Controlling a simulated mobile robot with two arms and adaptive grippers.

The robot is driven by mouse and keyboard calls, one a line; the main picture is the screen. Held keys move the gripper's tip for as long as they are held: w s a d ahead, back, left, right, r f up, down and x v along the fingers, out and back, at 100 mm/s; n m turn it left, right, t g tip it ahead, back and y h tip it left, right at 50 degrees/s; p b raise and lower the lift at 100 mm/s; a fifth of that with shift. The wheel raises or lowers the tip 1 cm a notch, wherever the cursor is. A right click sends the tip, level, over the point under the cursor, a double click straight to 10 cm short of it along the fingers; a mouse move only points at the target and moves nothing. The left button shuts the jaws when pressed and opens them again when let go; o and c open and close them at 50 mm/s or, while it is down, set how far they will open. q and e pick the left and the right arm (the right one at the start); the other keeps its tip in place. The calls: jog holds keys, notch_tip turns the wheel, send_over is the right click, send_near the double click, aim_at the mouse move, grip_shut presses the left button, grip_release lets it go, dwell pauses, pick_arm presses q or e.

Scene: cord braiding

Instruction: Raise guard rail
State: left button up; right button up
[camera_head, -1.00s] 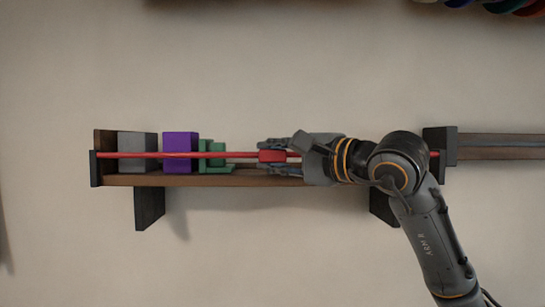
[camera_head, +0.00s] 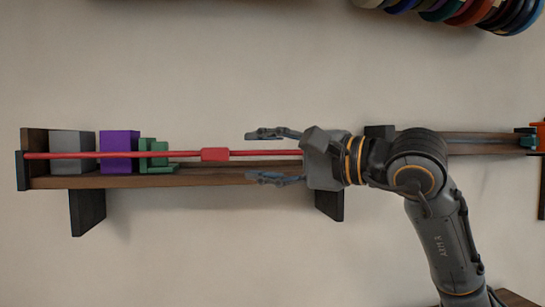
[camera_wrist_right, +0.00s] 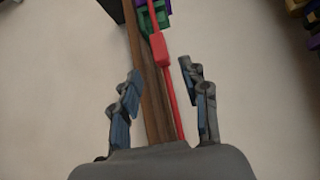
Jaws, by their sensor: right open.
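The guard rail is a thin red bar (camera_head: 180,154) running level across the front of a brown wall shelf (camera_head: 130,181). A thicker red grip block (camera_head: 215,154) sits on the bar near its middle. My right gripper (camera_head: 260,155) is open, just right of the grip block, with one finger above the bar and one below. In the right wrist view the open gripper (camera_wrist_right: 160,85) has the bar between its fingers, and the red block (camera_wrist_right: 160,49) lies beyond the fingertips. The bar's right end is hidden behind my right arm. My left gripper is not in view.
A grey block (camera_head: 72,152), a purple block (camera_head: 119,151) and a green stepped piece (camera_head: 153,156) stand on the shelf's left part, behind the bar. Another shelf (camera_head: 485,145) continues to the right. Several coloured round items (camera_head: 470,10) hang at the top right.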

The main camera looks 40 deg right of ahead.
jog(key=shift+v, duration=0.8)
jog(key=shift+s+f, duration=0.1)
